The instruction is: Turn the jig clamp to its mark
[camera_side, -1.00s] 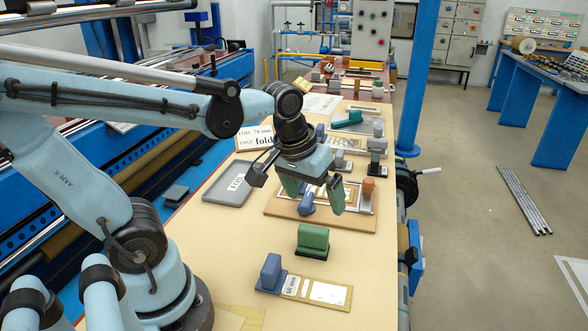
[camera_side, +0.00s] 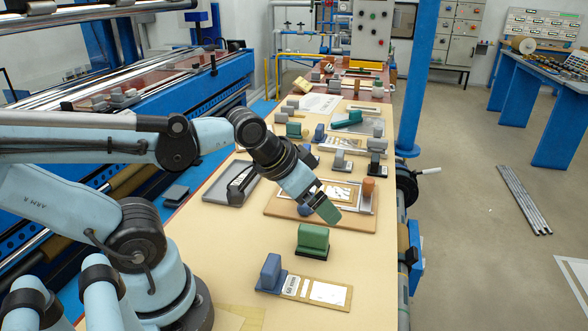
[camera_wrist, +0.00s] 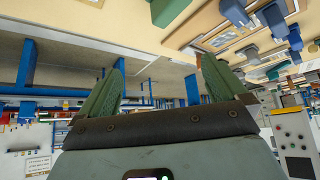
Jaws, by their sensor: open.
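My gripper (camera_side: 326,211) is open and empty, tilted down to the right over the front of a wooden jig board (camera_side: 352,225). Its green fingers overlap in the side view. They show apart in the wrist view (camera_wrist: 160,88), with nothing between them. The board carries a pale framed plate (camera_side: 338,193) and an upright orange knob (camera_side: 368,188) at its right end. A blue piece (camera_side: 304,209) on the board is mostly hidden behind my gripper. I cannot tell which part is the jig clamp, and I see no clear mark.
A green block (camera_side: 313,240) stands just in front of the board. A blue upright block on a labelled plate (camera_side: 325,292) lies nearer the front. A grey tray (camera_side: 222,190) is at left. More small fixtures crowd the bench behind.

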